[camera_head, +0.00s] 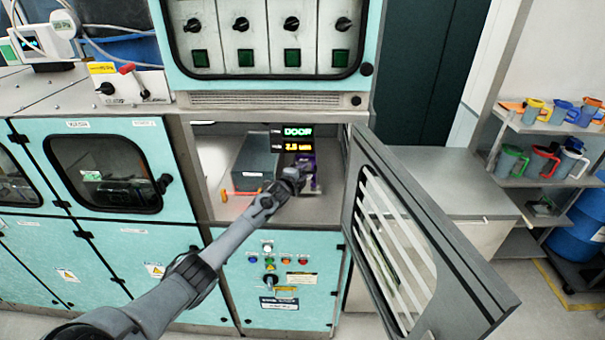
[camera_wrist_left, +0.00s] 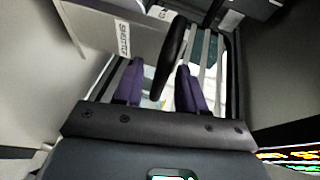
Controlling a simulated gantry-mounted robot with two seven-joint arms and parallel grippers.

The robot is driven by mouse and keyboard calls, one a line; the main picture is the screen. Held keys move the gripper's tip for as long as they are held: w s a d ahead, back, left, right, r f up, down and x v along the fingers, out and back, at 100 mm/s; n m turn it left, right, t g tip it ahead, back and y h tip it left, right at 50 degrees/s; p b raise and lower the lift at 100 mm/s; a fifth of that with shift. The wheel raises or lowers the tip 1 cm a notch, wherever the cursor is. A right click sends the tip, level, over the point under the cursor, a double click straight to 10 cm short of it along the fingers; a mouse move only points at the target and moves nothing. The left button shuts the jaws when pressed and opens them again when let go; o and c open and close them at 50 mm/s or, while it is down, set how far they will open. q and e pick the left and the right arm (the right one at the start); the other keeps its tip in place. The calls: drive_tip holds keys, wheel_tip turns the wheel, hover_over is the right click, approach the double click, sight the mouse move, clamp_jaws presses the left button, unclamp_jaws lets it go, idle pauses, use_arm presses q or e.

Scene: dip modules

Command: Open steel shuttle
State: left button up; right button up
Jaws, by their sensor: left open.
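The steel shuttle, a grey box (camera_head: 257,158), sits inside the open cabinet bay in the head view. In the left wrist view a pale grey panel lettered SHUTTLE (camera_wrist_left: 122,38) fills the upper left, with a dark handle (camera_wrist_left: 174,50) beside it. My left gripper (camera_head: 307,170) is inside the bay, just right of the box. In the left wrist view its two purple fingers (camera_wrist_left: 160,82) are apart, with the handle's lower end appearing between them. I cannot tell whether they touch it. My right gripper is not in view.
The cabinet door (camera_head: 410,230) stands swung open to the right, with a slatted window. A lit display (camera_head: 298,140) hangs inside the bay. Buttons and a knob (camera_head: 270,280) are on the panel below. Shelves with coloured jugs (camera_head: 545,160) stand at the far right.

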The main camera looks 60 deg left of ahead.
use_arm(q)
drive_tip(key=shift+w, duration=0.15)
clamp_jaws()
idle(0.4)
